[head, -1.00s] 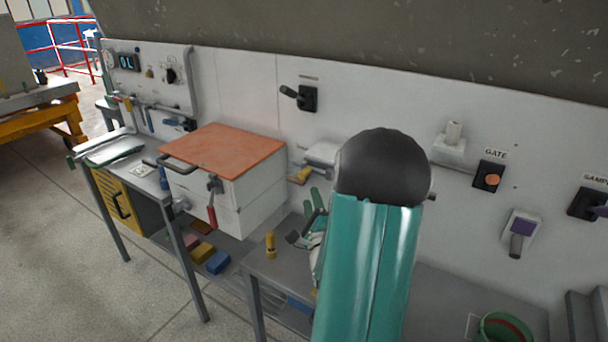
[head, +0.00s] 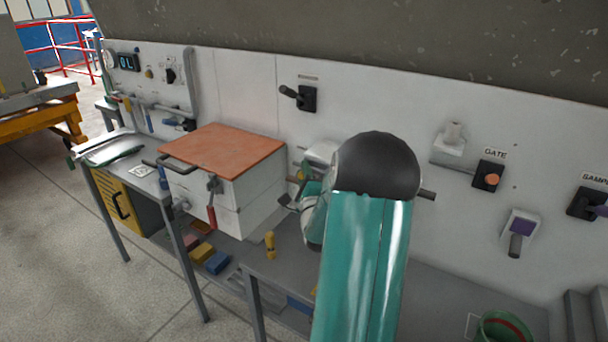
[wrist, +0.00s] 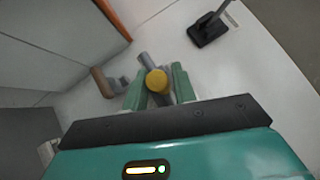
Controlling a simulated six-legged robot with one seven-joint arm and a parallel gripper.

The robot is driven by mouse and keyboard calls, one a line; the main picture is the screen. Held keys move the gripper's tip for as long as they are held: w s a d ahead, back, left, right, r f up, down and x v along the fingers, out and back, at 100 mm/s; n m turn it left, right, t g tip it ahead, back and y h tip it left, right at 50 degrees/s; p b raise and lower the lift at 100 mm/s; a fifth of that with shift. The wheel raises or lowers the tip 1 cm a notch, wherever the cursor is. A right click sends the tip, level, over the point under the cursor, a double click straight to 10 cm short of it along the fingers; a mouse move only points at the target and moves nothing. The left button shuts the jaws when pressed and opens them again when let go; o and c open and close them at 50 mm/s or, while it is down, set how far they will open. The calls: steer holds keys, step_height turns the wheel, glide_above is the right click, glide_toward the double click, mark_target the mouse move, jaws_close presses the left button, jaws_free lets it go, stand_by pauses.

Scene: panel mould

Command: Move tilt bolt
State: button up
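The bolt, as I take it, has a yellow round knob (wrist: 157,80) on a grey cylindrical body (wrist: 148,61) at the wall panel, seen in the wrist view. My gripper (wrist: 159,88) has its green fingers on either side of the knob. The fingers look apart, and I cannot see clear contact. In the head view, my gripper (head: 303,190) reaches the panel just right of the orange-lidded box, by a pale grey housing (head: 322,152). My arm hides much of that spot.
The white box with the orange lid (head: 222,150) stands close on the left. A black lever (head: 308,98) is on the panel above. The GATE switch (head: 488,177) is to the right. A yellow peg-like object (head: 270,245) stands on the bench in front.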

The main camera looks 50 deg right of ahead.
jaws_close()
steer(key=shift+s+d+f, duration=0.1)
steer(key=shift+s+d, duration=0.05)
steer(key=shift+s, duration=1.25)
steer(key=shift+s+d, duration=0.15)
steer(key=shift+s, duration=1.2)
steer(key=shift+o, duration=0.4)
jaws_free()
steer(key=o, duration=0.3)
steer(key=shift+s, duration=0.2)
steer(key=v, duration=1.3)
steer(key=shift+a, duration=0.35)
